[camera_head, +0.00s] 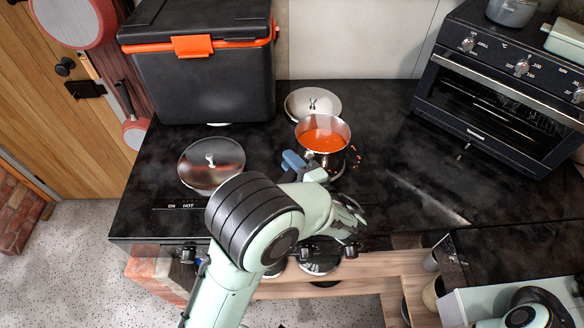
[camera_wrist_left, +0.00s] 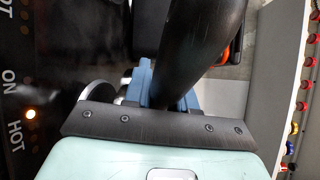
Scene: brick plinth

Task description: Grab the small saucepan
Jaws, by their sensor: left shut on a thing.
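The small saucepan (camera_head: 322,155) is a shiny steel pot holding orange-red contents, on or just above the black cooktop in the head view. My left gripper (camera_head: 305,166), with blue fingers, is at its near side, shut on its handle. In the left wrist view a thick black handle (camera_wrist_left: 195,40) runs between the blue fingers. My wrist hides much of the handle in the head view. I cannot tell whether the pan's base touches the cooktop. My right gripper is not in view; only part of my right arm shows at the lower right.
Steel lids lie left of the pan (camera_head: 211,165) and behind it (camera_head: 312,103). A black cooler with orange trim (camera_head: 200,75) stands at the back left. A black oven (camera_head: 500,85) is at the right. Orange specks are right of the pan; the counter between pan and oven is clear.

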